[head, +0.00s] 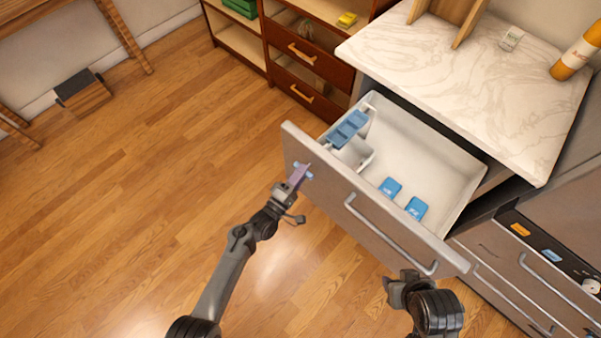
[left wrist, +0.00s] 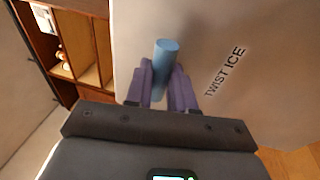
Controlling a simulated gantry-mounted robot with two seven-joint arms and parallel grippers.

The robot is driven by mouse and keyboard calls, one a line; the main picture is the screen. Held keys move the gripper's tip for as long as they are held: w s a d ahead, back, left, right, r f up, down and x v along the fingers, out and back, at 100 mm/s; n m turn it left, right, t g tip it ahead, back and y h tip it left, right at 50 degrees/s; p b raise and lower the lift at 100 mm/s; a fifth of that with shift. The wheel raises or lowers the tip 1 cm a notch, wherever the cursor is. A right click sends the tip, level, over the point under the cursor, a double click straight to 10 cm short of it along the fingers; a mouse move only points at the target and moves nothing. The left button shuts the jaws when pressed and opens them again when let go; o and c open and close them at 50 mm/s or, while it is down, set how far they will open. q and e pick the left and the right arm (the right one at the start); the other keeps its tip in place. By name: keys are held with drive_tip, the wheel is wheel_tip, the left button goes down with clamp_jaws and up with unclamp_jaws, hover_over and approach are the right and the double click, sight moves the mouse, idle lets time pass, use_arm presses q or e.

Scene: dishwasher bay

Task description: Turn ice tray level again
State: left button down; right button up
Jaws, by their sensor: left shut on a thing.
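The blue ice tray (head: 347,129) sits at the left end of the open drawer (head: 440,165), above a white bin. Its upper side with several cells faces the camera; I cannot tell its exact tilt. My left gripper (head: 299,178) is at the outer face of the drawer front, shut on a blue knob (head: 309,173). In the left wrist view the purple fingers of my left gripper (left wrist: 163,85) close around the knob (left wrist: 166,56), beside the words "TWIST ICE". My right gripper (head: 400,288) is below the drawer handle, apart from it; its jaws are unclear.
Two blue blocks (head: 391,187) (head: 415,208) lie on the drawer floor. The drawer handle (head: 390,235) runs along its front. A marble counter (head: 460,70) is above, with a bottle (head: 577,55) at the right.

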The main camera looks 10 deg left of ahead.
use_arm(q)
drive_tip(key=c, duration=1)
unclamp_jaws()
drive_tip(key=shift+o, duration=0.2)
drive_tip(key=p+v, duration=0.1)
drive_tip(key=v, duration=0.9)
drive_tip(key=shift+s+a+p, duration=0.25)
drive_tip(key=shift+s+p, duration=0.05)
drive_tip(key=shift+f, duration=0.1)
